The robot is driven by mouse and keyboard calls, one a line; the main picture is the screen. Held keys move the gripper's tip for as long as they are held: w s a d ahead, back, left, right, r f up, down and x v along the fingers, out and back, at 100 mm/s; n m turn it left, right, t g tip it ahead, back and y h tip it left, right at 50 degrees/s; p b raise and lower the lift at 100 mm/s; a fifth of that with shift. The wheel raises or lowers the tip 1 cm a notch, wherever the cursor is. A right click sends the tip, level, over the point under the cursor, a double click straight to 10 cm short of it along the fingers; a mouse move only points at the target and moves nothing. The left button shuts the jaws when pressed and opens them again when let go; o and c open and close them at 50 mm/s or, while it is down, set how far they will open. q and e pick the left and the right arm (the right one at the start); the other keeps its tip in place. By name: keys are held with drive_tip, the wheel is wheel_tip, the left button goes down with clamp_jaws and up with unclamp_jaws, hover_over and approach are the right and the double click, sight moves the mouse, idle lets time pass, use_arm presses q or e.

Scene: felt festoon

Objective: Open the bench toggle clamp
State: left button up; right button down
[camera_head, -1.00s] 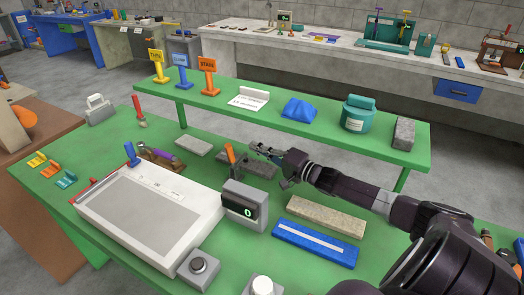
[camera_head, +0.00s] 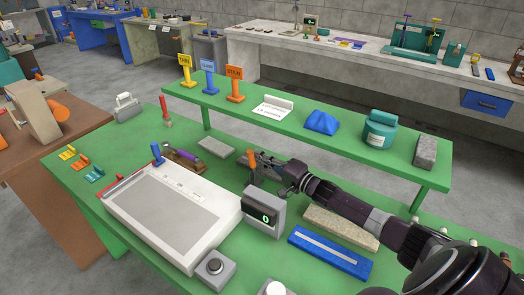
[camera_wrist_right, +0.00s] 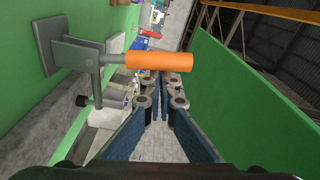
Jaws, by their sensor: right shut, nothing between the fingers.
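The bench toggle clamp shows in the right wrist view with a grey base plate and bracket (camera_wrist_right: 66,47) on the green bench and an orange handle (camera_wrist_right: 160,62). The handle stands out from the bench surface. My right gripper (camera_head: 260,158) is shut and empty, close beside the handle. In the wrist view its fingertips (camera_wrist_right: 163,85) lie at the handle, which crosses their far ends. I cannot tell whether they touch. My left gripper is not in view.
The digital display box (camera_head: 264,212) and white panel (camera_head: 172,212) stand in front of the clamp. A raised green shelf (camera_head: 300,130) runs behind my right gripper. A stone bar (camera_head: 341,227) and blue bar (camera_head: 330,252) lie under my right arm.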

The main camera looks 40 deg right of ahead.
sight(254, 164)
idle(0.4)
drive_tip(key=a+n, duration=0.1)
drive_tip(key=n, duration=0.1)
drive_tip(key=s+a+n+b, duration=0.1)
drive_tip(key=n, duration=0.1)
drive_tip(key=a+f+n, duration=0.1)
drive_tip(key=n, duration=0.2)
drive_tip(key=shift+s+a+t+y+b, duration=0.2)
drive_tip(key=shift+t+y+b, duration=0.1)
drive_tip(key=shift+y+b, duration=0.1)
drive_tip(key=shift+s+a+f+n+y+b, duration=0.15)
drive_tip(key=shift+a+f+n+b, duration=0.15)
drive_tip(key=shift+n, duration=0.4)
drive_tip(key=shift+s+a+f+n+y+b, duration=0.15)
drive_tip(key=shift+a+n+b, duration=0.2)
drive_tip(key=shift+n, duration=0.35)
drive_tip(key=shift+s+a+f+n+y+b, duration=0.15)
drive_tip(key=shift+a+n, duration=0.25)
drive_tip(key=shift+n, duration=0.3)
drive_tip(key=shift+r, duration=0.15)
